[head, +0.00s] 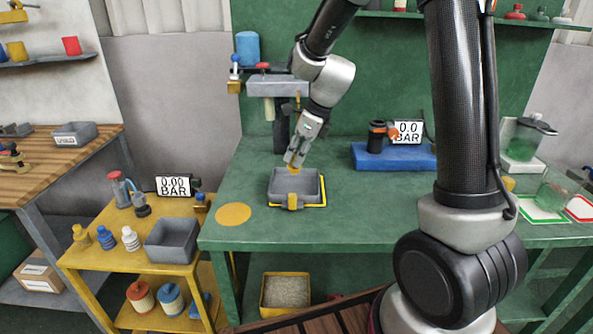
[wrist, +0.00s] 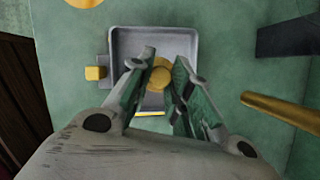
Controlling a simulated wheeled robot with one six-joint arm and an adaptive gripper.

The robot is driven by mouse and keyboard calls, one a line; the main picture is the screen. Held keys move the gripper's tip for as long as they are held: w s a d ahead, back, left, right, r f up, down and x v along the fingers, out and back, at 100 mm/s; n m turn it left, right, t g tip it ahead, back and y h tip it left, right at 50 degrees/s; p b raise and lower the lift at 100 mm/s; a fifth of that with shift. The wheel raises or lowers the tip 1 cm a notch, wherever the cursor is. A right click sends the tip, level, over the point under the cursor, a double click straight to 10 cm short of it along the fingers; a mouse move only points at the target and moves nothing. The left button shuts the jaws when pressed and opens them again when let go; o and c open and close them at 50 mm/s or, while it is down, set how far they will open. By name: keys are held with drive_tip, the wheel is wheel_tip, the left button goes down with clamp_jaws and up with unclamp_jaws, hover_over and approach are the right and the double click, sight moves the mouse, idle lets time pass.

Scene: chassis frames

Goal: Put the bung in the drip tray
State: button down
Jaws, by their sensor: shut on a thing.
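My gripper (head: 296,158) points down over the grey drip tray (head: 311,185) on the green bench. It is shut on a small yellow-orange bung (head: 293,170), which hangs from the fingertips above the tray. In the wrist view the bung (wrist: 160,76) sits between the two fingers of my gripper (wrist: 164,68), with the tray (wrist: 128,38) behind it. The tray is shallow and square, with a yellow block on its front side. The fingers hide part of the tray floor; what I can see of it is bare.
A yellow disc (head: 233,214) lies left of the tray. A press-like stand (head: 277,86) rises behind it. A blue block (head: 404,156) with a dark fitting stands to the right. A yellow cart (head: 98,259) with a grey bin (head: 172,241) stands lower left.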

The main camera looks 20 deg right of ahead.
sight(297, 170)
drive_tip(key=shift+f, duration=2.6)
drive_tip(key=c, duration=1.3)
unclamp_jaws()
drive_tip(key=shift+f, duration=0.1)
drive_tip(key=v, duration=1.2)
drive_tip(key=s+d+r+n+h, duration=0.1)
drive_tip(key=s+d+r+n, duration=0.1)
drive_tip(key=s+n, duration=0.6)
drive_tip(key=s+d+r+n+t+h, duration=0.1)
drive_tip(key=s+d+r+n, duration=0.2)
drive_tip(key=s+d+n, duration=0.2)
drive_tip(key=s+d+r+n+h, duration=0.1)
drive_tip(key=s+d+r+n, duration=0.2)
drive_tip(key=s+n, duration=0.9)
drive_tip(key=shift+s+d+r+t+h, duration=0.1)
drive_tip(key=shift+d+r+t+h, duration=0.05)
drive_tip(key=shift+d+t+h, duration=0.15)
